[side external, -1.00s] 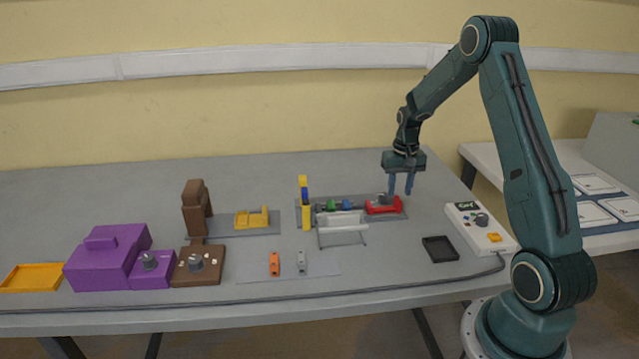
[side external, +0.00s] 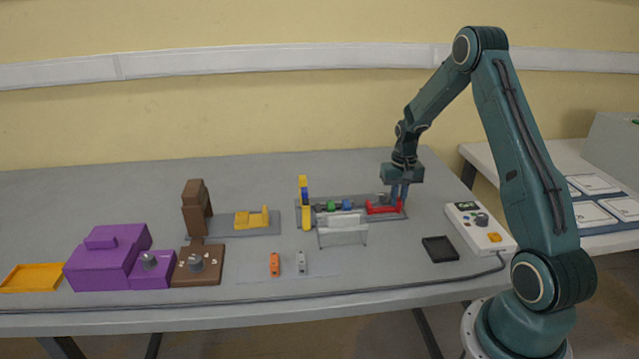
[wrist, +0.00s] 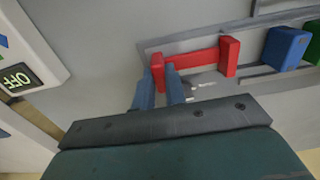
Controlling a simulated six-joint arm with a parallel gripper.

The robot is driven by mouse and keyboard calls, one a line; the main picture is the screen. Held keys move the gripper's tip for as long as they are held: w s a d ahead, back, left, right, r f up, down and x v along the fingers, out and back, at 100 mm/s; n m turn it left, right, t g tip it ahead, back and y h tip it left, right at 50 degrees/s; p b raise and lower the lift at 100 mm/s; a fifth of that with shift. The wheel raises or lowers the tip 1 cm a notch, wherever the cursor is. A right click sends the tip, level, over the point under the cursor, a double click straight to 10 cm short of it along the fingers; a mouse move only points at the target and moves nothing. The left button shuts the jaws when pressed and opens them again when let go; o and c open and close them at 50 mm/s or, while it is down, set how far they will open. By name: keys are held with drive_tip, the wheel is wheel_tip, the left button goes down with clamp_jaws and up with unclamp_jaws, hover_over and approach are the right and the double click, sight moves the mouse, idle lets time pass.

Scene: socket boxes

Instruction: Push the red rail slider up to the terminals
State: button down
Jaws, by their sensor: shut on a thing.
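The red rail slider (side external: 381,209) lies on the grey rail base (side external: 400,216) at its right end. In the wrist view the slider (wrist: 200,61) has two upright end blocks joined by a bar. My gripper (side external: 399,200) is lowered at the slider's right end. In the wrist view my gripper (wrist: 160,78) has its blue fingers on either side of the slider's near end block, shut on it. The terminals, including a green one (side external: 331,206) and a blue one (side external: 346,206), stand left of the slider. The blue terminal (wrist: 285,47) is apart from the slider in the wrist view.
A clear-white stand (side external: 343,231) is in front of the rail. A yellow post (side external: 304,205) stands at the rail's left end. A black tray (side external: 440,249) and a white control box (side external: 479,228) with a display sit to the right.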

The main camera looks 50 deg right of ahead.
sight(366, 213)
drive_tip(key=w+a, duration=0.6)
drive_tip(key=shift+w+a, duration=0.2)
drive_tip(key=shift+w, duration=0.05)
drive_tip(key=c, duration=1.4)
unclamp_jaws()
drive_tip(key=shift+c, duration=0.2)
drive_tip(key=shift+r, duration=0.15)
wheel_tip(366, 213, up, 14)
drive_tip(key=shift+s, duration=0.1)
